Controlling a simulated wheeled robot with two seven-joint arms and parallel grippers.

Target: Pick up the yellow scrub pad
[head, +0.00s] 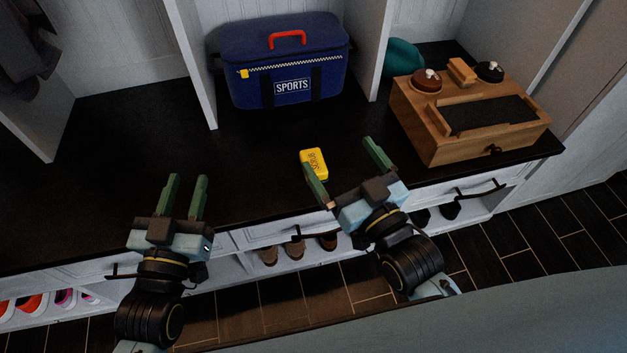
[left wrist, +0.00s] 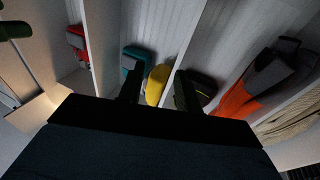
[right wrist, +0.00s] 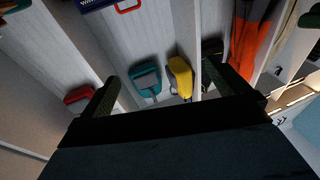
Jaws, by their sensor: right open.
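The yellow scrub pad (head: 314,163), with dark lettering on top, lies on the dark bench top near its front edge. My right gripper (head: 345,158) is open, with its green fingers spread. In the head view its left finger overlaps the lower part of the pad, and its right finger is off to the right over the bench; I cannot tell whether it touches the pad. My left gripper (head: 188,183) is open and empty over the front of the bench, well left of the pad. Neither wrist view shows the pad.
A blue sports bag (head: 284,68) stands behind the pad. A wooden box (head: 470,113) with brushes on top sits to the right. Dividers (head: 194,60) rise at the back. Drawers with black handles (head: 478,190) are below the bench edge. The bench's left part is clear.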

